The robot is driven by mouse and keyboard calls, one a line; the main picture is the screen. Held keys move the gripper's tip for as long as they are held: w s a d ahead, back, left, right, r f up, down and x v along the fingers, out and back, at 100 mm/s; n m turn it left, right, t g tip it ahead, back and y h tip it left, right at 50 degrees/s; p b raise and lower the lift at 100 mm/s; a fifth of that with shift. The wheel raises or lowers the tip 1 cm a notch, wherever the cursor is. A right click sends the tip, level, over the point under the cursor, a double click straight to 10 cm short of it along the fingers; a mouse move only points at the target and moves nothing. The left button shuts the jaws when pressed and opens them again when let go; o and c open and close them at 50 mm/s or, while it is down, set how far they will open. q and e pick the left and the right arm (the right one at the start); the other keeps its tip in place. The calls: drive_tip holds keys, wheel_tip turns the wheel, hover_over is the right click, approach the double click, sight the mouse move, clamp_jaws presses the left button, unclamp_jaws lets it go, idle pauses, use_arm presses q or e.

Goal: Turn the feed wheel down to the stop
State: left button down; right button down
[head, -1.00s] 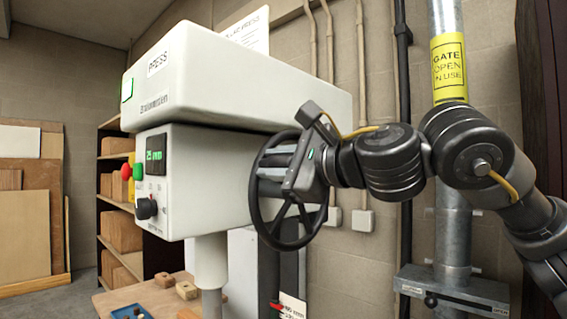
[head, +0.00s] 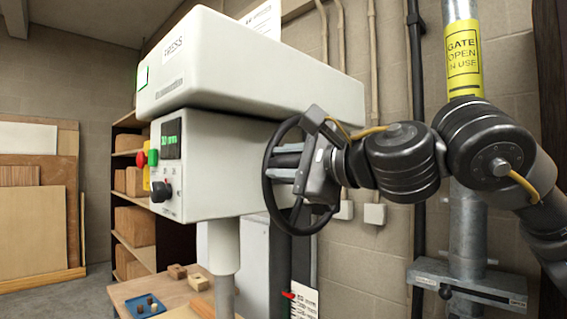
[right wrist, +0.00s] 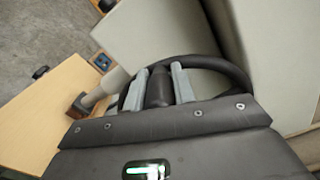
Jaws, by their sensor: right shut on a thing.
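The feed wheel (head: 268,200) is a black spoked ring on the right side of the white press head (head: 250,150). My right gripper (head: 285,166) is at the wheel, its grey fingers reaching across the rim from the right. In the right wrist view, the two grey fingers (right wrist: 160,87) are shut on a dark handle (right wrist: 158,90) of the wheel, with the rim (right wrist: 235,75) curving behind. The press's green display (head: 171,139) seems to read about 30 mm. A red pointer (head: 288,295) stands by a white mm scale (head: 304,300) below. My left gripper is not in view.
A wooden table (head: 135,290) under the press holds a blue tray (head: 145,308) and small wooden blocks (head: 177,271). A grey post (head: 465,230) with a yellow gate label stands behind my right arm. Shelves (head: 130,200) stand at the back left.

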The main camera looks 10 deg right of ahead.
drive_tip(key=c, duration=1.4)
unclamp_jaws()
drive_tip(key=shift+f, duration=0.45)
drive_tip(key=shift+o, duration=1.2)
drive_tip(key=shift+w+r, duration=0.1)
drive_tip(key=shift+s+d, duration=0.15)
drive_tip(key=shift+s, duration=0.1)
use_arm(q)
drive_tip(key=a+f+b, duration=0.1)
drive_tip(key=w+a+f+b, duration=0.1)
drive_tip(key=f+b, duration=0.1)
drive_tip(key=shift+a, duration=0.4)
use_arm(e)
drive_tip(key=v, duration=1)
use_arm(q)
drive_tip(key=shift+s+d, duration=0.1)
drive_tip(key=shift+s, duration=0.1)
use_arm(e)
drive_tip(key=shift+d, duration=0.1)
